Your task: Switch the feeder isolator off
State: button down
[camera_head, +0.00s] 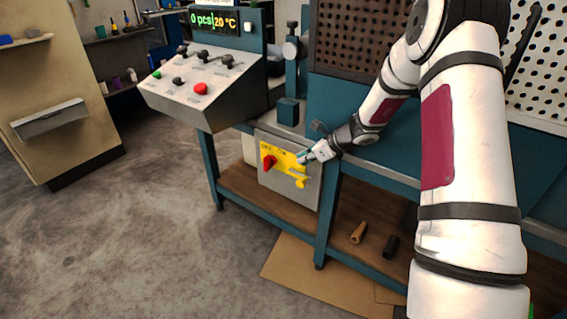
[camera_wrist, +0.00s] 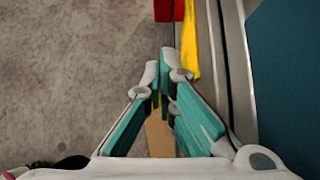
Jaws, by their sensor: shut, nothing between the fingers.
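The feeder isolator is a grey box (camera_head: 282,188) below the bench top, with a yellow plate (camera_head: 284,158) on its front. A red rotary handle (camera_head: 269,162) sits on the left part of the plate. My gripper (camera_head: 302,158) is at the upper right of the yellow plate, to the right of the red handle and apart from it. In the wrist view the gripper (camera_wrist: 160,68) is shut and empty, with its fingertips together. The red handle (camera_wrist: 164,10) and the yellow plate (camera_wrist: 190,40) show ahead of the fingertips, at the top of that view.
A sloped control panel (camera_head: 205,85) with levers and a red button stands on the bench above left. A blue bench leg (camera_head: 328,215) is right of the box. A brown cylinder (camera_head: 358,232) and a black cylinder (camera_head: 391,247) lie on the lower shelf. The floor at left is clear.

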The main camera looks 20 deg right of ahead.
jog(key=b, duration=0.3)
send_near(268, 168)
notch_tip(268, 168, down, 4)
jog(key=w, duration=0.1)
jog(key=w+a, duration=0.1)
jog(key=shift+w+a+r, duration=0.25)
jog(key=shift+w+a, duration=0.1)
jog(key=shift+a+r+p, duration=0.1)
jog(key=shift+r+p, duration=0.1)
jog(key=shift+p, duration=0.3)
